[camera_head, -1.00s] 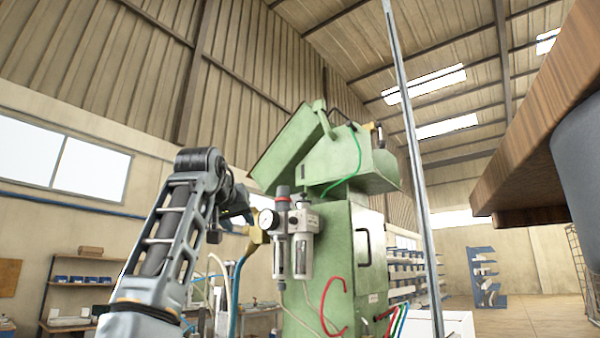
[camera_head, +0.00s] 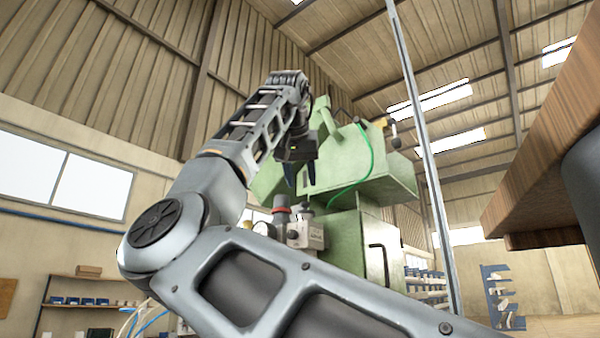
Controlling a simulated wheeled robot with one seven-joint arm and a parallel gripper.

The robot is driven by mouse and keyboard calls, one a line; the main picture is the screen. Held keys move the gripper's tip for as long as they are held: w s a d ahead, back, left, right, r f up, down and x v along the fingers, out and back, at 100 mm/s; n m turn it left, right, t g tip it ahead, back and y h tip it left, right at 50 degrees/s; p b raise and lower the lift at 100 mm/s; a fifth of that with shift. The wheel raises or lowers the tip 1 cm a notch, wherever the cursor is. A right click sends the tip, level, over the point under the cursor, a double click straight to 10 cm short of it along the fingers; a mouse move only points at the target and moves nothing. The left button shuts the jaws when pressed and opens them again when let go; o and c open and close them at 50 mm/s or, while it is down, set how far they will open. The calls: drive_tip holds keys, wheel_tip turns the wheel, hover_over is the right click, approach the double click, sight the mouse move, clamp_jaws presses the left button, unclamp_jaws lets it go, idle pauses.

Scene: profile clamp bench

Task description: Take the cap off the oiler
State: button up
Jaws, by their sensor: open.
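The oiler (camera_head: 312,236) is the right-hand unit of the air-service pair on the green machine, a pale block with a small round sight. Its small grey cap (camera_head: 305,211) seems to sit on top. My gripper (camera_head: 300,183) points down above the pair, its two dark fingers apart and nothing between them. The fingertips show a little above the cap in the picture; I cannot tell the true distance. My arm hides the oiler's bowl.
The regulator with a red-topped knob (camera_head: 281,205) stands close left of the oiler, its gauge (camera_head: 263,229) partly behind my arm. The green machine (camera_head: 345,238) rises behind, with a green hose (camera_head: 358,172). A metal post (camera_head: 425,150) and a wooden tabletop (camera_head: 550,175) are at right.

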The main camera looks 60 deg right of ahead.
sight(305, 202)
drive_tip(key=shift+x, duration=4.15)
drive_tip(key=shift+f, duration=0.1)
drive_tip(key=shift+c, duration=0.3)
drive_tip(key=shift+f, duration=0.1)
drive_tip(key=c, duration=0.8)
clamp_jaws()
drive_tip(key=shift+d+f, duration=0.1)
drive_tip(key=shift+f, duration=0.05)
drive_tip(key=shift+r, duration=1.9)
